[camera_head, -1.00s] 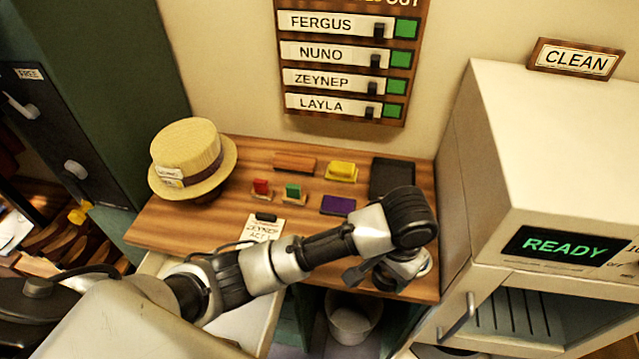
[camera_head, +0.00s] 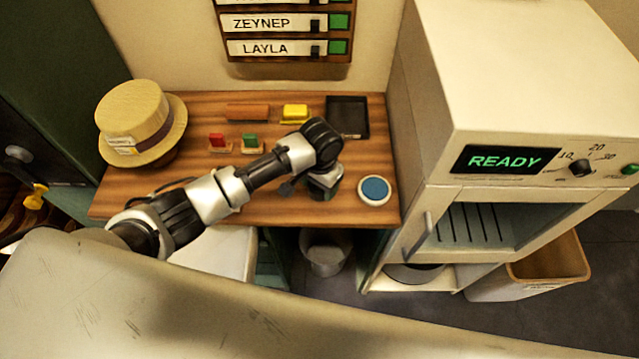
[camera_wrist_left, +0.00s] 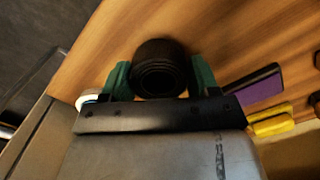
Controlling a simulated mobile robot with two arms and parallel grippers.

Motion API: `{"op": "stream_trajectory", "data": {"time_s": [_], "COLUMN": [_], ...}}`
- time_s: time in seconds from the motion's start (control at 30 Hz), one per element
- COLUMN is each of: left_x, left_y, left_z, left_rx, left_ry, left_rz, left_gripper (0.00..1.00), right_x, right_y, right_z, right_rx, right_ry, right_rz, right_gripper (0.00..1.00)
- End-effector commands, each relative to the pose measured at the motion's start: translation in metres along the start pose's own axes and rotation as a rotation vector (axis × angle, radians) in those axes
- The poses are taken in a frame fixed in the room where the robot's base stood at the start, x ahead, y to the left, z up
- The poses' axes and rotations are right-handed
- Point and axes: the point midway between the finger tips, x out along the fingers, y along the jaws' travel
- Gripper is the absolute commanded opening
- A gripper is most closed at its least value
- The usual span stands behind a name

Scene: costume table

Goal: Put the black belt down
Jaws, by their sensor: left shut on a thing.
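The black belt (camera_wrist_left: 158,72) is rolled into a coil and shows in the left wrist view between the green fingertips. My left gripper (camera_wrist_left: 160,80) is shut on it. In the head view my left gripper (camera_head: 323,187) points down over the right part of the wooden table (camera_head: 290,210), and my own wrist hides the belt there. The belt is over the wood; I cannot tell whether it touches it. My right gripper is not in view.
A round blue-topped tin (camera_head: 374,190) stands just right of the gripper. A black tray (camera_head: 347,117) lies behind it. A yellow block (camera_head: 294,112), red and green stamps, and a straw hat (camera_head: 140,122) are farther left. The white READY cabinet (camera_head: 500,110) borders the table's right.

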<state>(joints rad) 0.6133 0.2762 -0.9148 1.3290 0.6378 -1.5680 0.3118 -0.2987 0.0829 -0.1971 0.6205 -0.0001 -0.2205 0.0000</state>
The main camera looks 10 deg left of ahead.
Motion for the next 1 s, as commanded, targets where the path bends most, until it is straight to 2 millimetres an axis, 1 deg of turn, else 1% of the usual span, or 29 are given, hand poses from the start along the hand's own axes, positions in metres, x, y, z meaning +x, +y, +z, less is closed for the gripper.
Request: {"op": "stream_trajectory", "data": {"time_s": [0.13, 0.47, 0.5, 0.63, 0.67, 0.9, 1.0], "left_x": [0.0104, 0.0139, 0.0141, 0.0137, 0.0137, 0.0132, 0.0084], "left_y": [0.0005, 0.0006, 0.0005, 0.0004, 0.0004, 0.0003, 0.0002], "left_z": [-0.0008, -0.0007, -0.0006, -0.0006, -0.0006, -0.0006, -0.0007], "left_rx": [0.001, 0.000, 0.000, 0.000, 0.000, 0.000, 0.000], "left_ry": [0.002, 0.002, 0.002, 0.002, 0.002, 0.002, 0.003], "left_rz": [0.000, 0.000, 0.000, 0.000, 0.000, 0.000, 0.000], "left_gripper": [0.33, 0.33, 0.64, 0.83, 0.86, 0.86, 0.86], "right_x": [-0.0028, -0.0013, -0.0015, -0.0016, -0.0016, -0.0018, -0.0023], "right_y": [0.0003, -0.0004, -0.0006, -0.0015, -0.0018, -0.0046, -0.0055], "right_z": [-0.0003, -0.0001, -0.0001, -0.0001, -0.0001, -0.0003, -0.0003], "right_rx": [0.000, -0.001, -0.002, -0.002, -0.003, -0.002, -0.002], "right_ry": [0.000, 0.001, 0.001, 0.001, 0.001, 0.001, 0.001], "right_rz": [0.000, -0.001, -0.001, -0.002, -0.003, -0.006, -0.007], "right_gripper": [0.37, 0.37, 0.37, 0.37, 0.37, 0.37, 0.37]}}
